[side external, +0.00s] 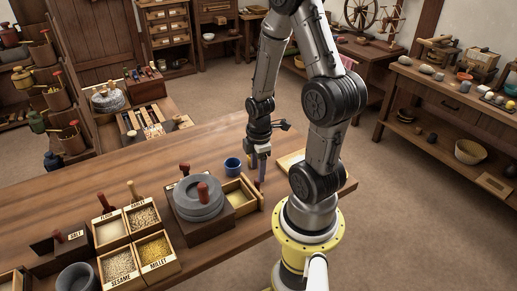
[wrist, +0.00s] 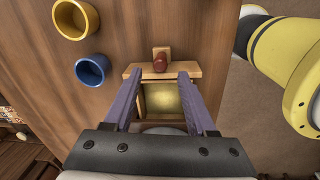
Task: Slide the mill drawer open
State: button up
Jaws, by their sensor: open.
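My gripper (side external: 258,182) is at the drawer's outer end. In the wrist view its purple fingers (wrist: 158,76) are open, one on each side of the drawer. I cannot tell whether they touch it. Most of the mill is hidden there.
A blue cup (side external: 232,164) stands near the drawer; a yellow cup (wrist: 76,19) shows beyond it in the wrist view. Labelled grain boxes (side external: 135,240) stand left of the mill.

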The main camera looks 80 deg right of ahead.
notch_tip(320, 180, up, 8)
jog(key=shift+s+a+r, duration=0.2)
jog(key=shift+a+r, duration=0.05)
jog(key=shift+a, duration=0.05)
dwell(0.4)
jog(key=w+a+r+n+t, duration=0.3)
jog(key=w+a+r, duration=0.3)
jog(key=a+r, duration=0.2)
jog(key=s+a+r+m+t, duration=0.2)
jog(key=s+a+r+m, duration=0.3)
jog(key=m, duration=0.5)
jog(key=a+r, duration=0.1)
jog(key=a, duration=0.1)
jog(key=shift+s+a+r+y, duration=0.15)
jog(key=shift+s+a+y, duration=0.15)
jog(key=shift+s, duration=0.05)
